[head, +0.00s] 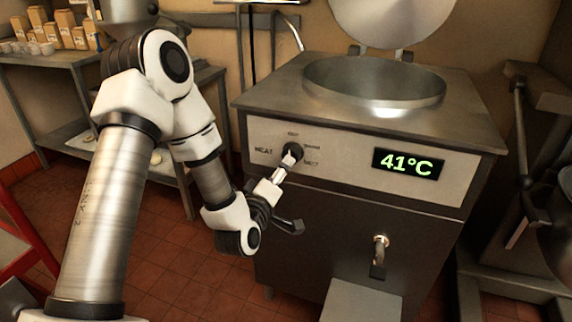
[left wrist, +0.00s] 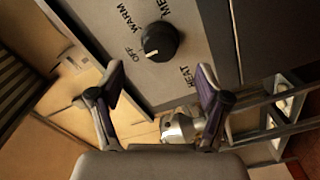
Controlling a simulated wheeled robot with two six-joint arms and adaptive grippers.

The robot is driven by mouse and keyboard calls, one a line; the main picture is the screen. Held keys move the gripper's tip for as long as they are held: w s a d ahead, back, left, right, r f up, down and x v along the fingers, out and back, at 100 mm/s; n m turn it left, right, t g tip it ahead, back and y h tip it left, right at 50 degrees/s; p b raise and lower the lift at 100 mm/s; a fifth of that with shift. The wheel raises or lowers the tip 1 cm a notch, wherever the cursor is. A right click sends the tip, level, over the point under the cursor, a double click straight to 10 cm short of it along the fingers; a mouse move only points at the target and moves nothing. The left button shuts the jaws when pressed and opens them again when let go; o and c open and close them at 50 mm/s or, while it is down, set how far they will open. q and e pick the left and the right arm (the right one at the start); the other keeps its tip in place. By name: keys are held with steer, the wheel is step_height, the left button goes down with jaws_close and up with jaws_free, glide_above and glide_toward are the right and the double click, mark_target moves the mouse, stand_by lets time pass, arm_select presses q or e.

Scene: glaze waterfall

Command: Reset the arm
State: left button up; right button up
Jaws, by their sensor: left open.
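My left arm comes in from the left in the head view. My left gripper (head: 291,190) is open and empty in front of the steel cabinet (head: 350,221). Its upper finger overlaps the lower part of the black control knob (head: 294,150) there; contact cannot be told. In the left wrist view the gripper's two fingers (left wrist: 160,84) stand apart, with the knob (left wrist: 161,42) beyond them, not gripped. Labels OFF, WARM, MELT and HEAT surround the knob. Its white mark points between OFF and HEAT, nearer OFF. A green display (head: 409,164) reads 41°C. My right gripper is not in view.
A round steel basin (head: 375,84) is set in the cabinet top, with a raised lid (head: 385,22) behind. A tap (head: 379,258) sticks out of the front above a grey step (head: 360,302). A shelf with boxes (head: 59,30) stands at left; a red frame (head: 22,235) is lower left.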

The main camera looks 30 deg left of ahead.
arm_select(q)
steer(key=shift+s, duration=0.15)
stand_by(0.3)
steer(key=s+d+f+m+g+h, duration=0.1)
steer(key=s+d+f+m+g, duration=0.3)
steer(key=f, duration=0.6)
steer(key=s+d+f+m+g+h, duration=0.1)
steer(key=s+d+f+g+h, duration=0.15)
steer(key=s+f, duration=0.6)
steer(key=s+d+f+m+g+h, duration=0.1)
steer(key=s+d+f+m+g, duration=0.25)
steer(key=f, duration=0.75)
steer(key=s+d+f+m+g, duration=0.1)
steer(key=s+f+m+g, duration=0.2)
steer(key=s, duration=0.4)
steer(key=s+d+f+m+g, duration=0.1)
steer(key=s+f+m+g, duration=0.15)
steer(key=s+g, duration=0.4)
step_height(320, 180, up, 17)
steer(key=t+p, duration=0.2)
steer(key=p, duration=1.4)
steer(key=shift+s, duration=0.4)
steer(key=shift+d+y, duration=0.1)
steer(key=shift+y, duration=0.15)
